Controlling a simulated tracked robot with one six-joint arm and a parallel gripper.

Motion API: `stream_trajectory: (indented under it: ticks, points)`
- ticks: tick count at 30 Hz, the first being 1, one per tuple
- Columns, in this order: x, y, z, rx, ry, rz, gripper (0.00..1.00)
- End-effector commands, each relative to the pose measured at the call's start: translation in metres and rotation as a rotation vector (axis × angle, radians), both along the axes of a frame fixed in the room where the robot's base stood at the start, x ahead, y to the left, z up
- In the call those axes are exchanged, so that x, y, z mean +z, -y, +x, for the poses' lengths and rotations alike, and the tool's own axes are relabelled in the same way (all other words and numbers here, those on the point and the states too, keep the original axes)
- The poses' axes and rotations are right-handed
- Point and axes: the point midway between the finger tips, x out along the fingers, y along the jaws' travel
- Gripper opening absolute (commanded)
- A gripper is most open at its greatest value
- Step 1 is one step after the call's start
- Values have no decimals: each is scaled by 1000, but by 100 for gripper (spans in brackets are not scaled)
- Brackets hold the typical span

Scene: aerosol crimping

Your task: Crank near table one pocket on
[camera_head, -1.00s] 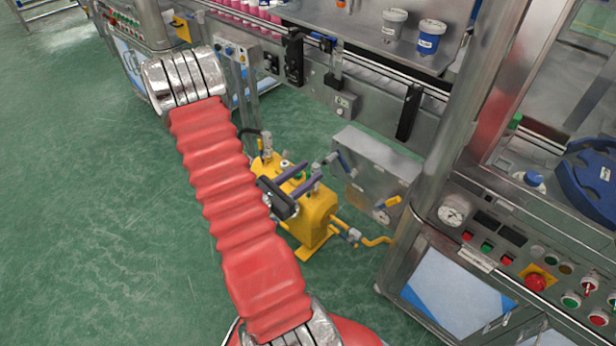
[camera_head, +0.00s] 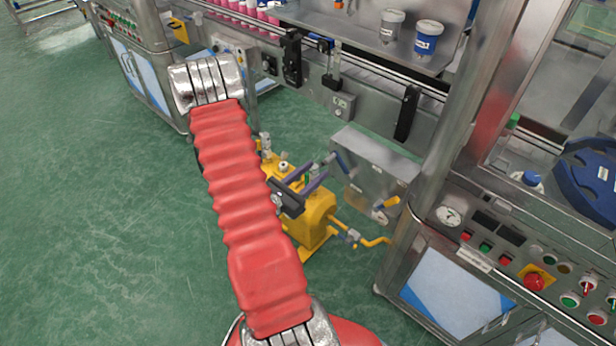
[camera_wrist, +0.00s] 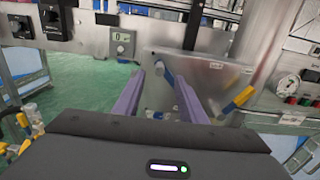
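A steel box (camera_head: 375,178) under the machine bench carries a crank with a dark blue grip (camera_head: 342,163) on its upper left face. In the wrist view the blue grip (camera_wrist: 164,73) shows between my finger ends. A round blue table (camera_head: 592,182) sits in the right-hand cabinet; its pockets are hard to make out. My gripper (camera_head: 319,171) has two purple fingers, apart and empty, a little left of the crank. The open fingers also show in the wrist view (camera_wrist: 160,77), pointing towards the box. I cannot tell how far off the grip is.
A yellow-handled lever (camera_head: 388,203) is on the box's lower right. A yellow pump unit (camera_head: 316,215) stands on the floor under my gripper. The steel cabinet (camera_head: 440,280) with buttons and a gauge is close on the right. Green floor is free on the left.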

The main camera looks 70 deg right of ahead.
Motion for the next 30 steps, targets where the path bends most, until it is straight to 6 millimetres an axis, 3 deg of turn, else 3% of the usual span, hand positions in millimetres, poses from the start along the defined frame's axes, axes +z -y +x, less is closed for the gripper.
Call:
stream_trajectory:
  ticks: [16,30]
  points:
    - [0,51,-23,-2,1,0,38]
    - [0,59,-25,0,0,0,37]
